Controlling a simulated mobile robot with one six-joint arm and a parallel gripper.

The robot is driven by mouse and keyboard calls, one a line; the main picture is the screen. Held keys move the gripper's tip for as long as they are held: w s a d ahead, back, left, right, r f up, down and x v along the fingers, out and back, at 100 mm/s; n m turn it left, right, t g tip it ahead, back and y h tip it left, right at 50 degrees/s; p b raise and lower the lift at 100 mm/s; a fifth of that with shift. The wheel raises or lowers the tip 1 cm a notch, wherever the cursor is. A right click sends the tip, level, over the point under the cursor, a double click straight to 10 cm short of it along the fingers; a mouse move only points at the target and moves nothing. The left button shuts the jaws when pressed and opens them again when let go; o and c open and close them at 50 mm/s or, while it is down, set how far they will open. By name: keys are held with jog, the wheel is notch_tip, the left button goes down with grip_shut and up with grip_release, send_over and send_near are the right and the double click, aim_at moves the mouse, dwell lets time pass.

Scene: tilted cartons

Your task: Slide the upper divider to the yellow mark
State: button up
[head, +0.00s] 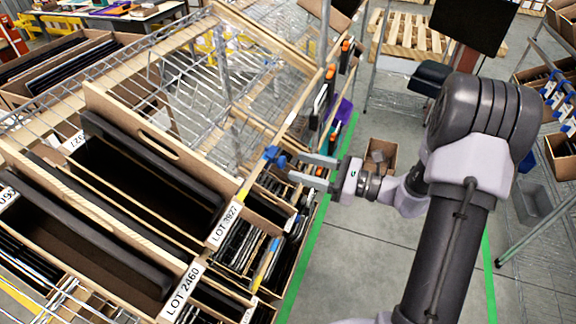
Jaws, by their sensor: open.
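A tilted carton holds two thick dark dividers. The upper divider (150,158) slants down to the right, behind the LOT 2827 label (225,222). The lower divider (90,232) lies nearer, running toward the LOT 2460 label (184,290). A small yellow patch (243,194) shows at the carton edge above the LOT 2827 label; I cannot tell whether it is the task's mark. My gripper (287,166) is open, right of the upper divider and apart from it. A blue piece (273,154) is at its fingertips; I cannot tell whether they touch.
A wire rack (190,75) surrounds the cartons. Coloured clips line the rack post (328,75). A small brown box (380,155) stands on the floor. Open floor (350,255) lies right of the green line.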

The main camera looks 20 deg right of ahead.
aim_at(285, 163)
jog(key=x, duration=0.4)
jog(key=shift+w+a, duration=0.1)
jog(key=shift+a, duration=0.05)
jog(key=shift+c, duration=0.4)
grip_shut()
dwell(0.9)
